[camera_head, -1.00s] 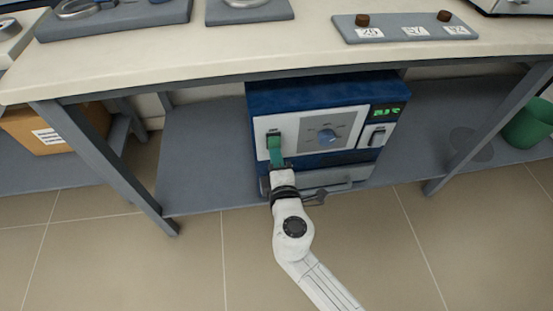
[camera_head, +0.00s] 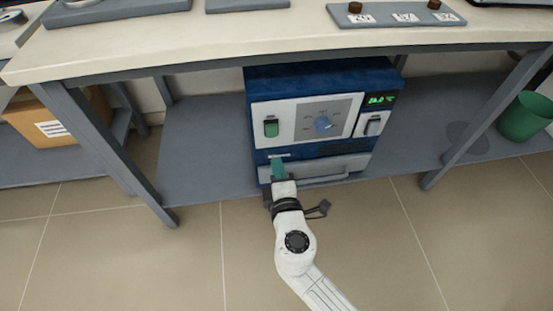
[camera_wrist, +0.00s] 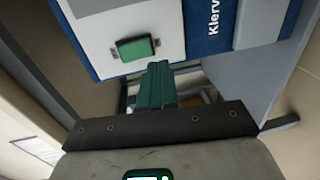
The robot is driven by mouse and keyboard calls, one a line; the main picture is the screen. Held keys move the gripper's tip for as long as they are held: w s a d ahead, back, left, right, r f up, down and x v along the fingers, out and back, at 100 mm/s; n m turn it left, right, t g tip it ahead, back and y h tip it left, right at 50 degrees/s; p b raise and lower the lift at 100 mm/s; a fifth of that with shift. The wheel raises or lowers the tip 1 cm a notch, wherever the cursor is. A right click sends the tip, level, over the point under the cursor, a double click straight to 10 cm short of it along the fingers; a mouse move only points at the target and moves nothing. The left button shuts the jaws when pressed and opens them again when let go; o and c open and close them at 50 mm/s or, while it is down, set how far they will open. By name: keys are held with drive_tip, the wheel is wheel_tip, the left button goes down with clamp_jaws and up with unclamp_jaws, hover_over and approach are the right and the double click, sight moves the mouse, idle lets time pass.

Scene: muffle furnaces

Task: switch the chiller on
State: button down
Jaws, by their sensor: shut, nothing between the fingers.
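The chiller (camera_head: 318,85) is a blue box with a pale front panel, standing on the shelf under the bench. A green rocker switch (camera_head: 271,127) is at the panel's left; it also shows as a green block on the white panel in the wrist view (camera_wrist: 136,48). A second, pale switch (camera_head: 373,124) is at the right, under a display (camera_head: 381,99) with lit green digits.
A grey handle bar (camera_head: 322,176) crosses the chiller's lower front, close to my gripper. Bench legs (camera_head: 110,155) flank the shelf. A green bin (camera_head: 525,117) is at the right, a cardboard box (camera_head: 60,115) at the left. The tiled floor in front is clear.

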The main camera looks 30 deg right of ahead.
drive_tip(key=s+a+f, duration=0.1)
drive_tip(key=s+a, duration=0.1)
drive_tip(key=s, duration=0.4)
drive_tip(key=shift+s, duration=0.4)
drive_tip(key=shift+a, duration=0.1)
